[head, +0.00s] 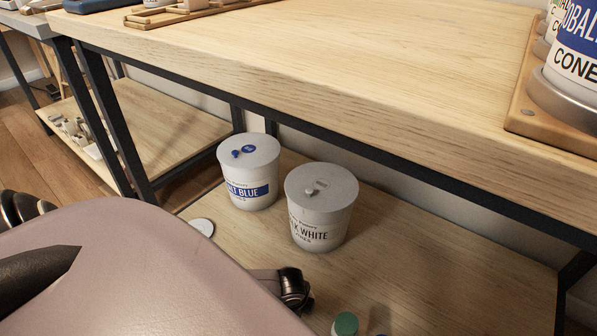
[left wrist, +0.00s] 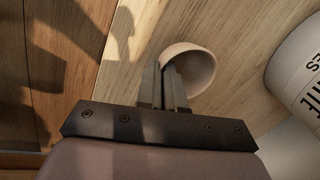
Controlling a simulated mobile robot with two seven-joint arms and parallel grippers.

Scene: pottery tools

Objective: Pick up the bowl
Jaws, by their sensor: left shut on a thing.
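The bowl (left wrist: 203,66) is small, round and pale. It shows in the left wrist view above the wooden lower shelf. My left gripper (left wrist: 162,68) is shut on the bowl's near left rim, with the fingers covering part of it. I cannot tell whether the bowl touches the shelf. In the head view my mauve arm hides the left gripper. A pale round shape (head: 203,227) shows beside that arm; I cannot tell if it is the bowl. My right gripper is in neither view.
A Cobalt Blue bucket (head: 249,175) and a white-glaze bucket (head: 320,207) stand on the lower shelf (head: 420,255). A green-topped item (head: 345,323) is at the bottom edge. The wooden tabletop (head: 330,60) overhangs the shelf, with a dark metal frame below.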

